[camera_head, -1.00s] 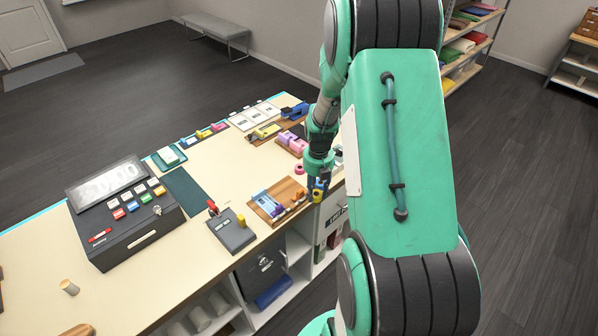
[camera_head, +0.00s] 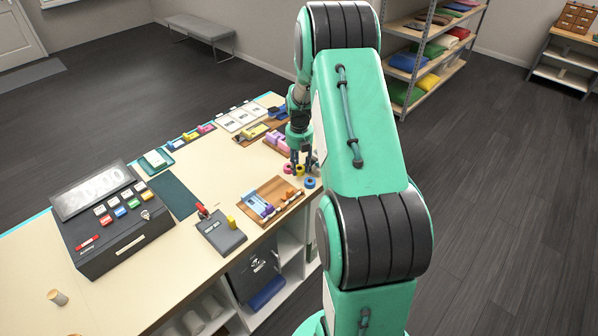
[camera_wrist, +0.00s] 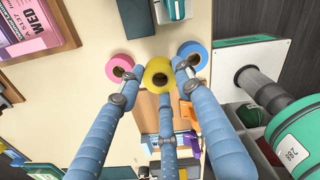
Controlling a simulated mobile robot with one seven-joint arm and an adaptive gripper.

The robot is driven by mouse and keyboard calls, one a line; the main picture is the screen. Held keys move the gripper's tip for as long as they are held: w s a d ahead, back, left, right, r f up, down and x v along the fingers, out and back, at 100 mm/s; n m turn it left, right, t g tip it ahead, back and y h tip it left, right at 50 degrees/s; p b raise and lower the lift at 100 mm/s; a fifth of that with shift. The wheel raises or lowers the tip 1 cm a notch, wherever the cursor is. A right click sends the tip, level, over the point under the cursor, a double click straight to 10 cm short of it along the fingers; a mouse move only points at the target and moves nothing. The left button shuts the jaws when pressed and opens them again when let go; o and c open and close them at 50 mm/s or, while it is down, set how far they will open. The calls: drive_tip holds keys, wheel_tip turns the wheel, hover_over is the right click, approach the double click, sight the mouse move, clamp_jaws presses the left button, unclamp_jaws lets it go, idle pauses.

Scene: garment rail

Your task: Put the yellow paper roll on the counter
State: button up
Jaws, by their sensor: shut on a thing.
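The yellow paper roll (camera_wrist: 157,80) is between the fingertips of my gripper (camera_wrist: 160,88) in the wrist view, its round end with the dark core facing the camera. My gripper is shut on it. In the head view the yellow roll (camera_head: 300,170) shows small under my gripper (camera_head: 300,164), over the counter (camera_head: 225,165) near its front right edge. A pink roll (camera_wrist: 119,68) stands to its left and a blue roll (camera_wrist: 194,54) to its right in the wrist view, both close by. I cannot tell whether the yellow roll touches the counter.
A wooden tray (camera_head: 291,206) with blue and purple items lies just in front of the rolls. A card terminal (camera_head: 220,233) and a cash register (camera_head: 110,218) stand farther left. Pink dispensers (camera_head: 275,142) sit behind. The counter's middle has free room.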

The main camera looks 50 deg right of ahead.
sight(299, 167)
drive_tip(key=shift+w+d, duration=0.1)
drive_tip(key=shift+w, duration=0.05)
drive_tip(key=shift+w+d+f, duration=0.1)
drive_tip(key=shift+w+d, duration=0.1)
drive_tip(key=shift+f, duration=1.7)
drive_tip(key=shift+f, duration=0.15)
drive_tip(key=o, duration=0.7)
wheel_tip(299, 167, up, 12)
drive_tip(key=shift+r, duration=0.15)
